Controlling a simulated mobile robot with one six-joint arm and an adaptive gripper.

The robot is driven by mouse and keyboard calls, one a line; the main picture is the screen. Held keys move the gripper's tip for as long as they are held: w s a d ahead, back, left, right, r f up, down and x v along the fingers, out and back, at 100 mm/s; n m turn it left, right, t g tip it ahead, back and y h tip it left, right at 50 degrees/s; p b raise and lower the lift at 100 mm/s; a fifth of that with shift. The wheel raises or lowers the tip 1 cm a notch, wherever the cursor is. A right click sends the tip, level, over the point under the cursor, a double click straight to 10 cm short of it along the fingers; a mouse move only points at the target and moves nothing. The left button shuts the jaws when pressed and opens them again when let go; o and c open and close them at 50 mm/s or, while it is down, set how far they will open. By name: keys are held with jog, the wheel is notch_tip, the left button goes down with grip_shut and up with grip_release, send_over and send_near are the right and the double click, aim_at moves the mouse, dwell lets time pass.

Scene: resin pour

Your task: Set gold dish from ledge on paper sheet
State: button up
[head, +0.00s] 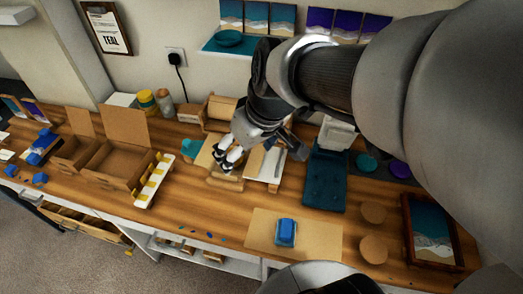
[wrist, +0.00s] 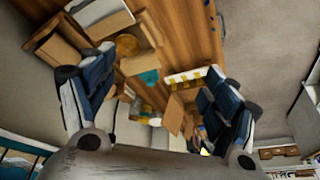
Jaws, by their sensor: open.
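No gold dish can be made out for certain. A teal dish (head: 228,38) sits on a teal wall ledge (head: 215,48) in the head view; my arm covers the area right of it. A tan paper sheet (head: 262,228) lies at the counter's front with a blue block (head: 286,231) on it. My gripper (head: 226,163) is over the middle of the counter, left of and behind the sheet. In the wrist view my gripper (wrist: 157,68) has its fingers wide apart with nothing between them. A round yellowish patch (wrist: 127,45) shows beyond them; I cannot tell what it is.
Open cardboard boxes (head: 110,160) and a white rack with yellow parts (head: 154,181) stand to the left. A dark teal tray (head: 325,180), cork discs (head: 373,249) and a framed panel (head: 432,230) lie to the right. Bare counter (head: 200,210) shows left of the sheet.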

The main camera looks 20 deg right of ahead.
jog(key=s+d+r+m+h, duration=0.1)
jog(key=s+m, duration=0.2)
jog(key=s, duration=1)
jog(key=shift+s+d+r+h, duration=0.25)
jog(key=shift+s+d+h, duration=0.05)
jog(key=shift+s, duration=0.05)
